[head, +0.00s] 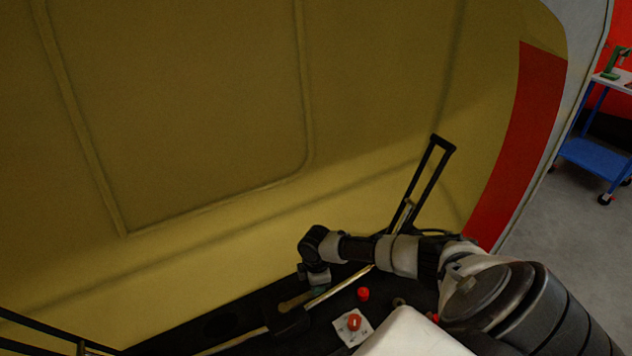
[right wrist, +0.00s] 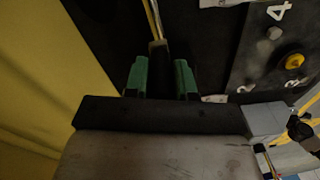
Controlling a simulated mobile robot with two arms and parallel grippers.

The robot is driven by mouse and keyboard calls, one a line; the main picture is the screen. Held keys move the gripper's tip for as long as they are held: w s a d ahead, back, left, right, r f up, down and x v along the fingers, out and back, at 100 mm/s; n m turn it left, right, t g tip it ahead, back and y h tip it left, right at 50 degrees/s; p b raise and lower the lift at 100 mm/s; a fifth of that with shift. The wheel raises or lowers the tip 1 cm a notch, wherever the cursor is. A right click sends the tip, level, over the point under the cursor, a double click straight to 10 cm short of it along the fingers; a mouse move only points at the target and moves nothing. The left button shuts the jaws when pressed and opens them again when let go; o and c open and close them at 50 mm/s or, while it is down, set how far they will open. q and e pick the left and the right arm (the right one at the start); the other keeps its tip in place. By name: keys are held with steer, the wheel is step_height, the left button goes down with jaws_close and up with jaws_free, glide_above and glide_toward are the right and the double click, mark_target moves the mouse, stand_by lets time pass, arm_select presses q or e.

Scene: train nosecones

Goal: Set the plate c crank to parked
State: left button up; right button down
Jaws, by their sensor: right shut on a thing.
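My right gripper (head: 318,288) reaches down to the dark panel below the yellow shell in the head view. In the right wrist view its two green fingers (right wrist: 160,72) are shut on a dark handle (right wrist: 158,52), with a thin brass-coloured rod (right wrist: 154,18) running beyond it. I take this to be the crank, but no letter c shows, and its pivot and angle marks are hidden. A pale rod (head: 340,286) also lies beside the gripper in the head view. My left gripper is out of view.
A red knob (head: 363,294) and a white plate with a red dial (head: 353,323) sit close to the right gripper. A yellow knob (right wrist: 293,62) with numbers around it is at the right of the wrist view. A black frame (head: 431,180) stands up behind my arm.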

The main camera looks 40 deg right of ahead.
steer(key=shift+w+r, duration=0.15)
steer(key=shift+w, duration=0.05)
steer(key=c, duration=0.9)
jaws_free()
steer(key=shift+a, duration=0.1)
step_height(320, 180, up, 11)
steer(key=shift+f+b, duration=0.2)
steer(key=shift+b, duration=0.2)
